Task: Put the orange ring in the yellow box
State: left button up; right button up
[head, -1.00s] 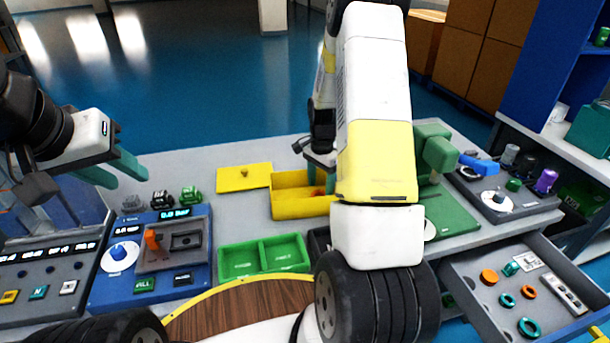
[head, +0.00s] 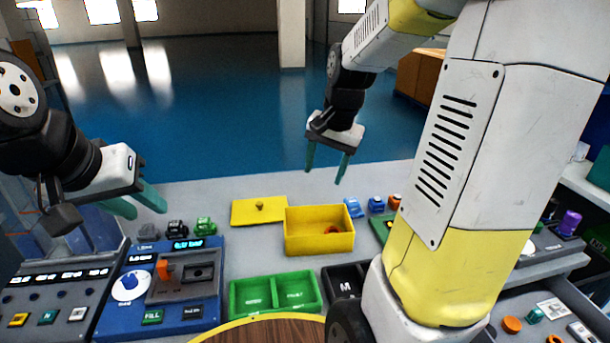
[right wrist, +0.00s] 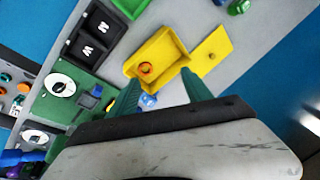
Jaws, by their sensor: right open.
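The yellow box (head: 318,243) stands open on the grey table in the head view. The orange ring (head: 333,229) lies inside it, partly hidden by the front wall. In the right wrist view the ring (right wrist: 145,69) lies flat in the yellow box (right wrist: 165,48). The yellow lid (head: 250,212) with a knob lies on the table to the left of the box. My right gripper (head: 324,176) is open and empty, raised above and behind the box. My left gripper (head: 147,204) is open and empty at the left, above the table.
A green two-compartment tray (head: 275,294) and a black tray (head: 345,277) stand in front of the box. A blue control panel (head: 160,288) is at the left. Small coloured parts (head: 376,204) stand right of the box. A drawer is at lower right.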

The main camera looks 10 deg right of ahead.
jog(key=s+a+r+n+t, duration=0.1)
jog(key=s+a+r+n, duration=0.1)
jog(key=s, duration=0.3)
jog(key=s+a+r+n+t, duration=0.1)
jog(key=s+a+r+n, duration=0.1)
jog(key=s, duration=0.3)
jog(key=s+a+r+n+t+y, duration=0.1)
jog(key=s+a+r+n, duration=0.1)
jog(key=s, duration=0.3)
jog(key=shift+a+r+n, duration=0.15)
jog(key=shift+r+n, duration=0.15)
jog(key=shift+n, duration=0.6)
jog(key=shift+c, duration=0.5)
